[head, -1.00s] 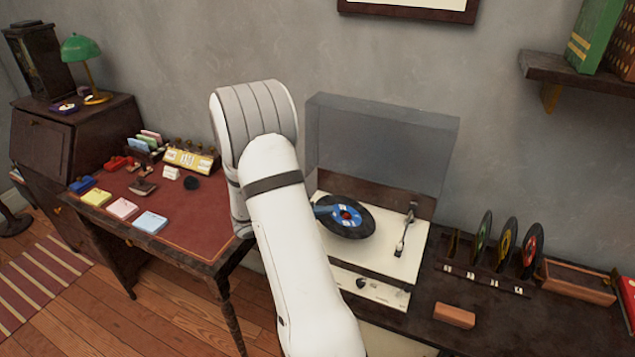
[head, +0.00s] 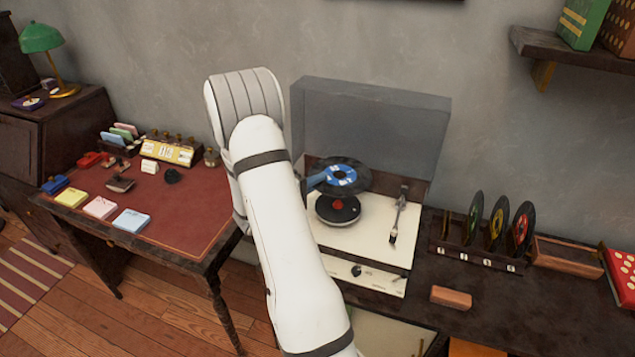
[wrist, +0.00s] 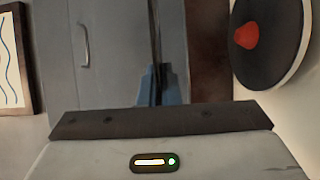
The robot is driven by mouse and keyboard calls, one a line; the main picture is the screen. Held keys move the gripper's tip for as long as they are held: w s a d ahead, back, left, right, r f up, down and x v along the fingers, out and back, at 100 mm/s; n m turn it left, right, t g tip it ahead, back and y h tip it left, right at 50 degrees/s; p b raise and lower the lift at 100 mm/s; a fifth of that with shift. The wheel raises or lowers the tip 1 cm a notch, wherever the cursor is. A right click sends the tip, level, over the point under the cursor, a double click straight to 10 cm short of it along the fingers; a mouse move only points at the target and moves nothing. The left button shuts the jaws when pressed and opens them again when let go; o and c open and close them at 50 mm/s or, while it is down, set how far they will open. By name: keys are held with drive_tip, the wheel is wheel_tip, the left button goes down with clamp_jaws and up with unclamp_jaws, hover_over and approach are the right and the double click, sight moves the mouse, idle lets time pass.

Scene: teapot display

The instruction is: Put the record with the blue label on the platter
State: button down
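The record with the blue label (head: 354,186) is in my gripper (head: 317,180), whose blue fingertips pinch its left edge. In the head view it hangs above and behind the platter (head: 328,216), apart from it. The platter is dark with a pale rim and a red hub (head: 338,204). In the wrist view the record (wrist: 154,35) is seen edge-on as a thin dark strip between the blue fingertips (wrist: 156,88). The platter (wrist: 275,62) and its red hub (wrist: 246,36) show at the right there. My arm hides part of the turntable's left side.
The tonearm (head: 397,216) stands at the turntable's right, clear of the platter. The raised smoky lid (head: 370,125) is close behind the record. A rack (head: 470,255) with several records, a wooden block (head: 451,297) and an empty tray (head: 567,256) are further right.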

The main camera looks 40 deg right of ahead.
drive_tip(key=shift+f+b, duration=0.15)
drive_tip(key=shift+b, duration=0.15)
wheel_tip(320, 180, down, 7)
drive_tip(key=b, duration=0.8)
drive_tip(key=shift+b, duration=0.9)
idle(1.1)
idle(0.3)
drive_tip(key=c, duration=1.6)
unclamp_jaws()
drive_tip(key=shift+o, duration=0.2)
drive_tip(key=shift+a, duration=0.15)
drive_tip(key=a+b, duration=0.1)
drive_tip(key=a, duration=0.6)
drive_tip(key=shift+a, duration=0.3)
